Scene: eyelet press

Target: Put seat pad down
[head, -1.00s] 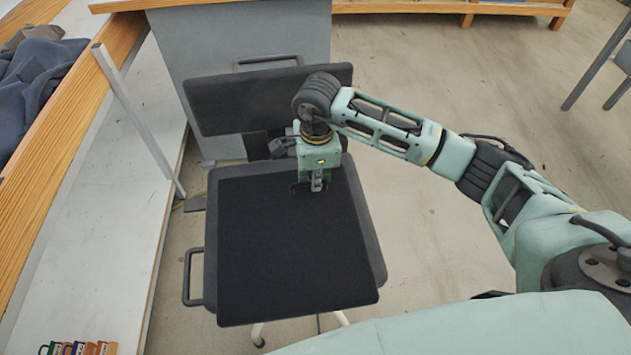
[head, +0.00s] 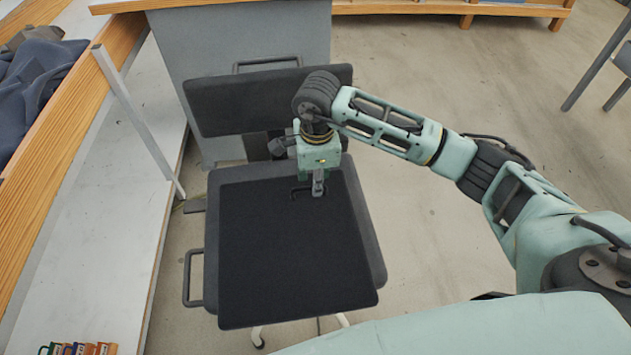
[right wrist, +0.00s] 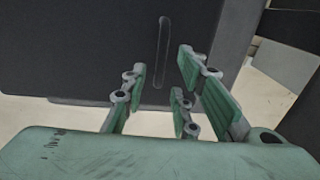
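The seat pad (head: 290,250) is a flat black square with a small dark handle (head: 297,192) near its back edge. It lies on the seat of a dark office chair (head: 372,240), whose grey rim shows at the back and right. The pad's front reaches to or past the seat's front edge. My right gripper (head: 310,189) points down at the pad's back part, beside the handle. In the right wrist view its fingers (right wrist: 160,80) are spread, with the narrow handle (right wrist: 162,52) beyond the gap between them and nothing gripped. My left gripper is not in view.
The chair's backrest (head: 260,97) stands behind the seat, close to my right wrist. A grey cabinet (head: 235,40) is behind it. A white bench (head: 100,250) with a post is at the left. Open floor (head: 440,240) lies to the right.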

